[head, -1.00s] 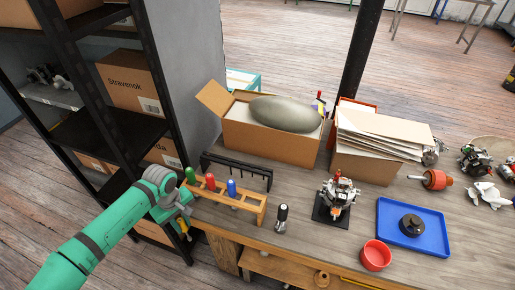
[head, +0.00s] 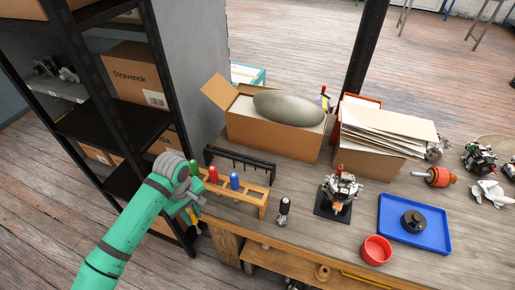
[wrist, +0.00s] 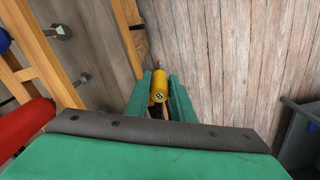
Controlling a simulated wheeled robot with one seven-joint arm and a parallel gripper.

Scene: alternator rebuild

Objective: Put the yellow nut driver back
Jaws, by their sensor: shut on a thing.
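The yellow nut driver (wrist: 160,86) is between the green fingers of my gripper (wrist: 161,100) in the wrist view, its handle end facing the camera. The wooden rack (head: 248,204) stands on the table just right of my gripper. It holds a red-handled driver (head: 213,174) and a blue-handled one (head: 234,181); a green handle (head: 193,167) shows behind my wrist. My arm hides the rack's left end.
A black rail (head: 240,165) stands behind the rack. A black-handled tool (head: 284,207) stands on the table to its right. A black shelf unit (head: 85,125) is close on the left. Farther right are a blue tray (head: 430,242) and a red bowl (head: 376,249).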

